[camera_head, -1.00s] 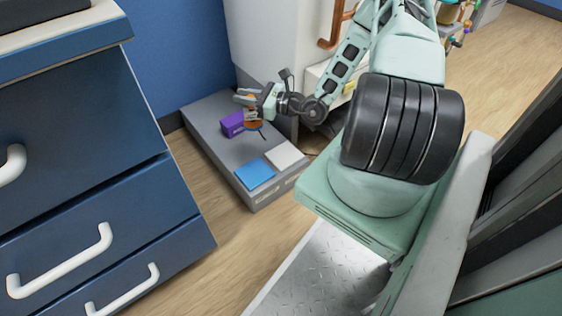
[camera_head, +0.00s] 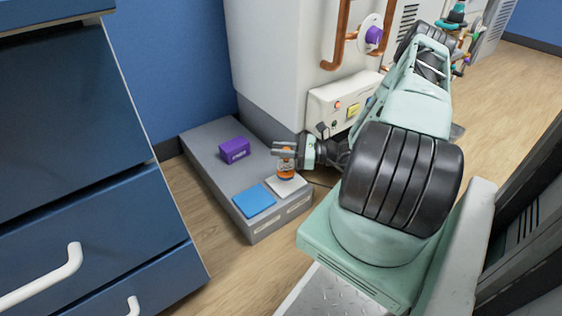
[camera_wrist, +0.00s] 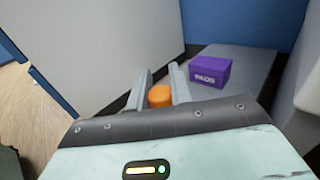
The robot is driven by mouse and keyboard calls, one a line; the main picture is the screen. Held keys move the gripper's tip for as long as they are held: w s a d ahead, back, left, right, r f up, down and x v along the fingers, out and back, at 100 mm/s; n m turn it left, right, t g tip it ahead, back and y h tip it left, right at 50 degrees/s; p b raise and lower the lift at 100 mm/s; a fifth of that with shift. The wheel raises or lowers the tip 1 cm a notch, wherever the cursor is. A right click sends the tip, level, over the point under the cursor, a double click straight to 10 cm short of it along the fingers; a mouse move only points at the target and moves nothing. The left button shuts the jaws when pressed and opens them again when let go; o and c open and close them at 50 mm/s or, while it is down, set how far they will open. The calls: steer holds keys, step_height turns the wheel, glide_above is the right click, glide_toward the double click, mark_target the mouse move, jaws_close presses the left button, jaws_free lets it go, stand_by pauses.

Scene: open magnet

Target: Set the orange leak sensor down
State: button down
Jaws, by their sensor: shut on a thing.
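The orange leak sensor (camera_head: 286,170) is between the fingers of my gripper (camera_head: 284,149), which is shut on it. In the wrist view the sensor's round orange top (camera_wrist: 160,96) shows between the two grey fingers (camera_wrist: 159,80). In the head view the sensor is over the white square pad (camera_head: 297,185) on the grey plinth. I cannot tell whether its base touches the pad. Part of the sensor is hidden by the fingers.
The grey plinth (camera_head: 205,162) also holds a blue square pad (camera_head: 254,200) and a purple box marked PADS (camera_head: 234,150). A white cabinet (camera_head: 285,60) with a control panel (camera_head: 345,103) rises behind. Blue drawers (camera_head: 90,190) stand at left.

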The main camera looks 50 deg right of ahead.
steer(key=shift+f+b, duration=0.6)
steer(key=shift+f, duration=0.7)
steer(key=shift+f, duration=0.2)
steer(key=c, duration=1.3)
jaws_free()
steer(key=shift+r, duration=0.2)
steer(key=shift+s+d+r+p, duration=0.15)
steer(key=shift+s+d+p, duration=0.05)
steer(key=shift+s+p, duration=0.1)
steer(key=p+v, duration=0.5)
steer(key=v, duration=0.6)
steer(key=shift+s+d, duration=0.15)
